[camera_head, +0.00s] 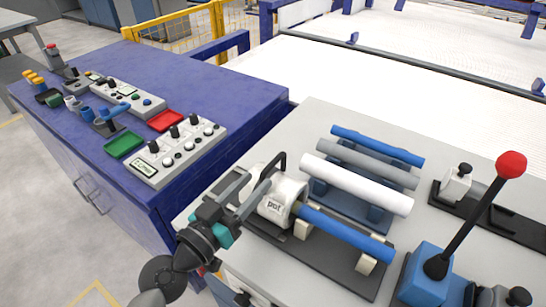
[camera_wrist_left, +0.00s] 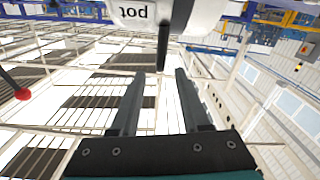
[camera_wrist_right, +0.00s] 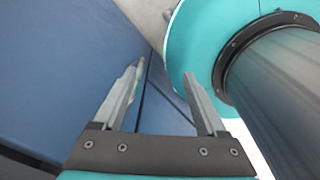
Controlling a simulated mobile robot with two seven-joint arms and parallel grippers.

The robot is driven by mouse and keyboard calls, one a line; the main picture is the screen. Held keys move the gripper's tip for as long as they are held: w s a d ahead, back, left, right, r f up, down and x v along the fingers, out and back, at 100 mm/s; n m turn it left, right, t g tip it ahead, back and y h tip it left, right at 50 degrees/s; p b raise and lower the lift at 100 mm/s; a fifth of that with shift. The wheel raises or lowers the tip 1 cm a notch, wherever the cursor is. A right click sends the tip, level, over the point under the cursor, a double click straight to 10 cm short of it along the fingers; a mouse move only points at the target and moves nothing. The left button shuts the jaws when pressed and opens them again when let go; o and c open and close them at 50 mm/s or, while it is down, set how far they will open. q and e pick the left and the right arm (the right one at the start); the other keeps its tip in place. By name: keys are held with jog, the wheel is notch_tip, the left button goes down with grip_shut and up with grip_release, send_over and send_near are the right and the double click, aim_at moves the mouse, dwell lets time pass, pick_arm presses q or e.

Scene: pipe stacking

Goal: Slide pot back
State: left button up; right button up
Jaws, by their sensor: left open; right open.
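The pot (camera_head: 277,205) is a white cylinder labelled "pot", lying on a dark rail at the near edge of the grey worktop. A blue pipe (camera_head: 345,233) extends from it to the right along the rail. My left gripper (camera_head: 258,181) is open at the pot's left side. In the left wrist view, the pot (camera_wrist_left: 165,14) is at the top, and a dark handle bar (camera_wrist_left: 163,45) lines up with the gap between the open fingers (camera_wrist_left: 161,72); contact cannot be told. My right gripper (camera_wrist_right: 165,78) is open and empty, seen only in the right wrist view.
White (camera_head: 355,185), grey and blue pipes lie on a rack behind the pot. A red-knobbed lever (camera_head: 511,164) on a blue base stands at right. A blue cabinet (camera_head: 210,90) with control panels stands at left. A blue surface (camera_wrist_right: 60,70) is close to my right gripper.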

aim_at(267, 171)
pick_arm(q)
jog(key=x, duration=0.7)
jog(key=shift+w+d+p, duration=0.2)
jog(key=shift+w+p, duration=0.1)
jog(key=shift+p, duration=0.05)
jog(key=shift+c, duration=0.3)
grip_shut()
dwell(0.8)
